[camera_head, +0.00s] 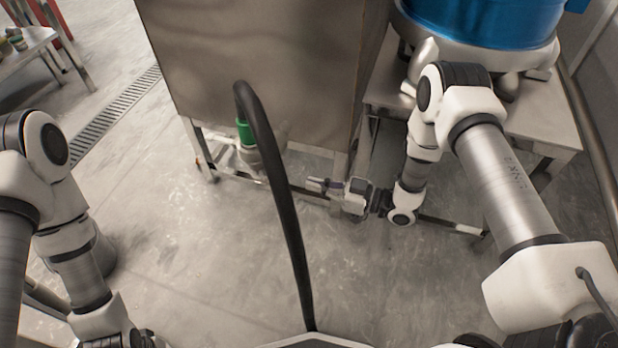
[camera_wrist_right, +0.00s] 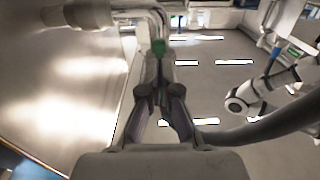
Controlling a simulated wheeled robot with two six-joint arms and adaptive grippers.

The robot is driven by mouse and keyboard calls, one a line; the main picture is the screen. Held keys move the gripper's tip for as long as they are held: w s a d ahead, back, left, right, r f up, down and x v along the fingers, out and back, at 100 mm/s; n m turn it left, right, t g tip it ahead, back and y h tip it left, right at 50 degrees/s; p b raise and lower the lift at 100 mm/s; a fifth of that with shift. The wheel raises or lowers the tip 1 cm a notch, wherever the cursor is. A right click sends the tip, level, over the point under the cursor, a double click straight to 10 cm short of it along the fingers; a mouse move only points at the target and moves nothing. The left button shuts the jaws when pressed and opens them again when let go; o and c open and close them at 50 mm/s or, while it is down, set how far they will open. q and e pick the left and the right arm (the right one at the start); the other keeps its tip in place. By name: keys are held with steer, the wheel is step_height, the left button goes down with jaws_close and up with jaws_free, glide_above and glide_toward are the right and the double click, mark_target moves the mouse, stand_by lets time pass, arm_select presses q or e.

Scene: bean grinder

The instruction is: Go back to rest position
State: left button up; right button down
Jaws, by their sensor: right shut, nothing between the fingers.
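My right gripper (camera_head: 318,185) is in the lower middle of the head view, low in front of the metal cabinet, with its fingers pointing left. It is shut and empty. In the right wrist view its fingers (camera_wrist_right: 158,92) are close together with nothing held between them. My right arm comes down from the right side and bends back toward the cabinet. My left arm shows at the left edge of the head view, but its gripper is out of the picture.
A steel cabinet (camera_head: 255,60) stands ahead, with a green-handled valve (camera_head: 245,132) below it. A blue drum (camera_head: 485,20) stands on a metal stand at right. A black curved tube (camera_head: 275,170) rises in front of me.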

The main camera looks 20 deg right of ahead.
steer(key=s+d+f, duration=0.3)
steer(key=d+f, duration=0.1)
steer(key=shift+d+f+p, duration=0.3)
steer(key=shift+p, duration=0.1)
steer(key=shift+w, duration=0.1)
